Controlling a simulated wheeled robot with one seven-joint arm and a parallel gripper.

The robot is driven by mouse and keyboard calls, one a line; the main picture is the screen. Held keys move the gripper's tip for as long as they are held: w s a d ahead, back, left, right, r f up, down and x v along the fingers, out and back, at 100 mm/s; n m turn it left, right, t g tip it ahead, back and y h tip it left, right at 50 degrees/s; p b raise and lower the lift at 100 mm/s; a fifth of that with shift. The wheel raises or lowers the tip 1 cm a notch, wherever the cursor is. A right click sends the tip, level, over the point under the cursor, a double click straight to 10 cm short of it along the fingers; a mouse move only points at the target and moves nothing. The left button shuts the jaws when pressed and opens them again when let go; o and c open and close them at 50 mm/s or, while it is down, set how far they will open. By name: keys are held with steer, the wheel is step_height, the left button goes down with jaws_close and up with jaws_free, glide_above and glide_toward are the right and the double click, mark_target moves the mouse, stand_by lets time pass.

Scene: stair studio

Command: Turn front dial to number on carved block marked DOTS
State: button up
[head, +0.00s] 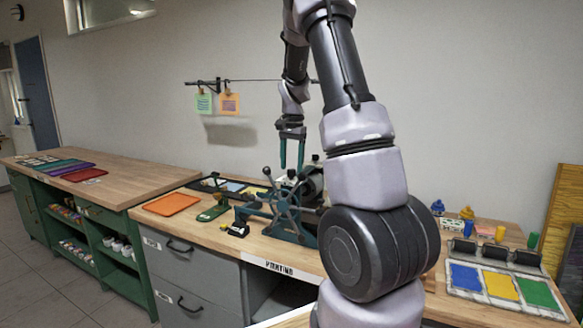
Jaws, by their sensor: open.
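My gripper (292,166) points down above the printing press, its two teal fingers apart and empty. The press (283,208) is dark teal-grey with a spoked wheel and stands on the wooden counter marked PRINTING. The gripper looks close over or behind the press; I cannot tell whether it touches anything. I cannot make out a front dial or its numbers. No block marked DOTS can be read from here. My arm hides part of the counter right of the press.
An orange tray (171,204) and a small green tool (213,210) lie left of the press. A tray with blue, yellow and green pads (500,287) is at right. Two cards (229,103) hang on a wall line. A second wooden counter (130,184) stands at left.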

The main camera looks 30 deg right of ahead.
steer(key=shift+f, duration=0.6)
jaws_close()
steer(key=shift+n, duration=0.3)
steer(key=n, duration=0.9)
